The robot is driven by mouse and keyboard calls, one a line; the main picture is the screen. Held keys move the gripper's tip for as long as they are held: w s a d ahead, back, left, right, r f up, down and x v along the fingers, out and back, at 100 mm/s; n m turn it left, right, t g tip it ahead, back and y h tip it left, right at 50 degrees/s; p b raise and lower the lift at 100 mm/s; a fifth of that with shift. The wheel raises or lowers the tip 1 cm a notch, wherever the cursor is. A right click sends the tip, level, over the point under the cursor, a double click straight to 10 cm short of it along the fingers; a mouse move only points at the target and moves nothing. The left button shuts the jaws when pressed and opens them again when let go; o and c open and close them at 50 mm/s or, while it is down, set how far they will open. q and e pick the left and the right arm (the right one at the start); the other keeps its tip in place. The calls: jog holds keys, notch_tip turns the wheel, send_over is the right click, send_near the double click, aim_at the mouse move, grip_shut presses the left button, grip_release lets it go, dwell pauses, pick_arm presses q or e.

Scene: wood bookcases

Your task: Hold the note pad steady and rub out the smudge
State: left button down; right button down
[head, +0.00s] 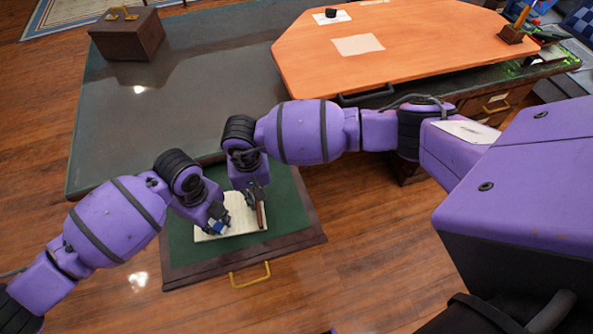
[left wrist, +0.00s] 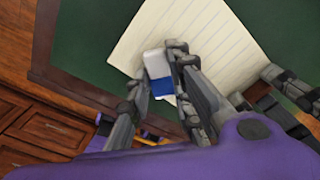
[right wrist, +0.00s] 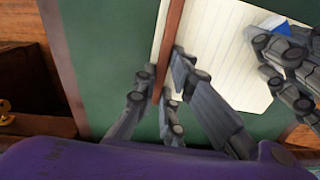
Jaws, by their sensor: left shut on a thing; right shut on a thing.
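The note pad (head: 240,212) is cream with ruled lines and a brown strip along one edge. It lies on the green lining of an open drawer. My left gripper (head: 218,226) is shut on a white and blue eraser (left wrist: 158,74), held over or against the pad's page; I cannot tell if they touch. My right gripper (right wrist: 163,85) is shut on the brown strip (right wrist: 172,35) at the pad's right edge, as the head view shows. The page also shows in the left wrist view (left wrist: 195,25). No smudge can be made out.
The green-lined drawer (head: 290,215) with a brass handle juts out from the dark desk (head: 160,110). An orange board (head: 430,50) with a paper sheet lies on the desk at the right. A brown box (head: 127,38) stands at the back left. My two grippers are close together.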

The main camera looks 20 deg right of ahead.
pick_arm(q)
jog(key=shift+w+r, duration=0.1)
jog(key=shift+r, duration=2.75)
pick_arm(e)
jog(key=shift+w, duration=0.2)
pick_arm(q)
jog(key=shift+w+r, duration=0.1)
jog(key=shift+r, duration=0.35)
notch_tip(320, 180, up, 2)
jog(key=shift+r, duration=0.1)
pick_arm(e)
jog(key=c, duration=1.8)
grip_release()
jog(key=shift+o, duration=0.2)
jog(key=shift+r, duration=0.15)
